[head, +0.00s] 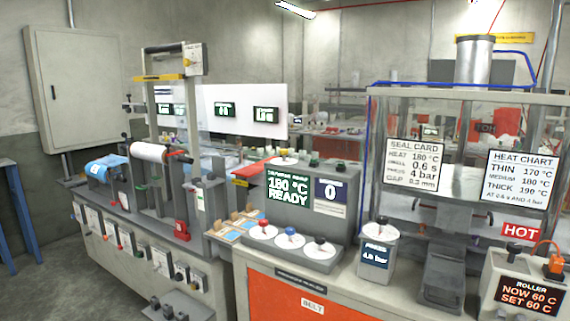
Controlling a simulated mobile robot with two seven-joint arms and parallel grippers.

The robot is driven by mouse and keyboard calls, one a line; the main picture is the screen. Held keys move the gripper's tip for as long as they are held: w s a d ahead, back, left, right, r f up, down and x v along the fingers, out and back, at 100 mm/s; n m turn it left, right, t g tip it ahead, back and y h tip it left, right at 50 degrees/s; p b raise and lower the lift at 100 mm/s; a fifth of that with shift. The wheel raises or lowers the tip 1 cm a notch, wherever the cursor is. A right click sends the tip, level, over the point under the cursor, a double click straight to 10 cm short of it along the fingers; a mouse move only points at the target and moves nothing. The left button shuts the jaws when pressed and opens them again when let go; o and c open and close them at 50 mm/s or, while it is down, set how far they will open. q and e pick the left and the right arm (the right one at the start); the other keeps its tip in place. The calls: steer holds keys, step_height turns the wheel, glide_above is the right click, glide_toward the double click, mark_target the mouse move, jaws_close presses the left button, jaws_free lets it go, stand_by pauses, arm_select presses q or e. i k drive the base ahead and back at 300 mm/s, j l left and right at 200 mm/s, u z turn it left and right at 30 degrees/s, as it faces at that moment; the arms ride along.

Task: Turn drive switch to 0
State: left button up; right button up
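No switch in the head view carries a label that I can read as drive, so I cannot tell which one is the drive switch. A row of small switch plates (140,250) runs along the front of the left bench; their markings are too small to read. Neither of my grippers is in view.
The console display (288,190) reads 180 °C READY, beside a panel showing 0 (331,190). A press frame (455,92) stands right, with a HOT sign (521,232). A roller unit (530,297) reads 60 C. Bare floor (40,285) lies at lower left.

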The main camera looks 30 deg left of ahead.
mark_target(283, 152)
steer(key=j+z, duration=0.35)
steer(key=j, duration=1.35)
steer(key=k, duration=0.05)
